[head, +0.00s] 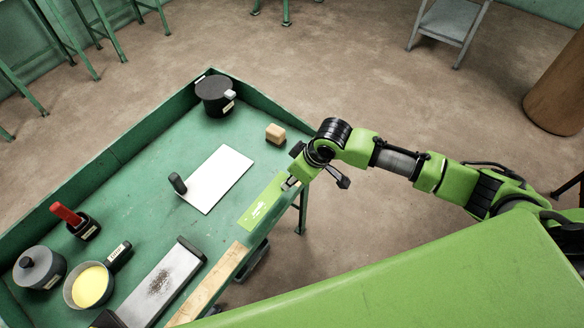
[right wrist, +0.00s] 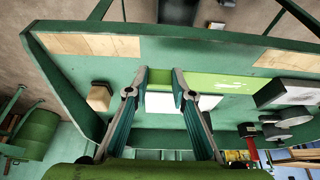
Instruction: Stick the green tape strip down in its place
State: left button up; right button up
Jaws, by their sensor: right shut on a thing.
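The green tape strip (head: 261,206) has white lettering and lies along the front edge of the green table, in line with a wooden strip (head: 215,286). My right gripper (head: 290,184) is at the strip's far right end. In the right wrist view its fingers (right wrist: 162,77) are shut on the end of the green strip (right wrist: 222,84), which extends to the right from them. I cannot tell whether the strip touches the table surface or is held just above it. My left gripper is not in view.
A white sheet (head: 218,179) lies mid-table, with a dark-handled thing (head: 178,183) at its left. A wooden block (head: 275,133) and a black pot (head: 214,92) stand farther back. A red-handled tool (head: 67,213), a yellow-filled pan (head: 90,286) and a grey plate (head: 160,284) are left.

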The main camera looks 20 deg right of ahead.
jog(key=b, duration=0.2)
send_over(289, 196)
jog(key=shift+s+d+f, duration=0.1)
jog(key=shift+s+f, duration=0.05)
jog(key=shift+f, duration=0.65)
jog(key=shift+s+d+f, duration=0.15)
jog(key=shift+f, duration=0.7)
jog(key=shift+s+d+f, duration=0.1)
jog(key=shift+s+f, duration=0.05)
jog(key=shift+f, duration=0.65)
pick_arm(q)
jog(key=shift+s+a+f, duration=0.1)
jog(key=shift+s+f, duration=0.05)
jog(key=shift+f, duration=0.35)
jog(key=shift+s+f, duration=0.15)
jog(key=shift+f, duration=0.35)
pick_arm(e)
jog(key=shift+f, duration=0.35)
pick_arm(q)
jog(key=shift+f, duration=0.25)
pick_arm(e)
jog(key=shift+f, duration=0.65)
jog(key=o, duration=0.9)
jog(key=shift+c, duration=0.2)
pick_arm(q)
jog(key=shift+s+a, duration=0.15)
pick_arm(e)
jog(key=shift+r, duration=0.15)
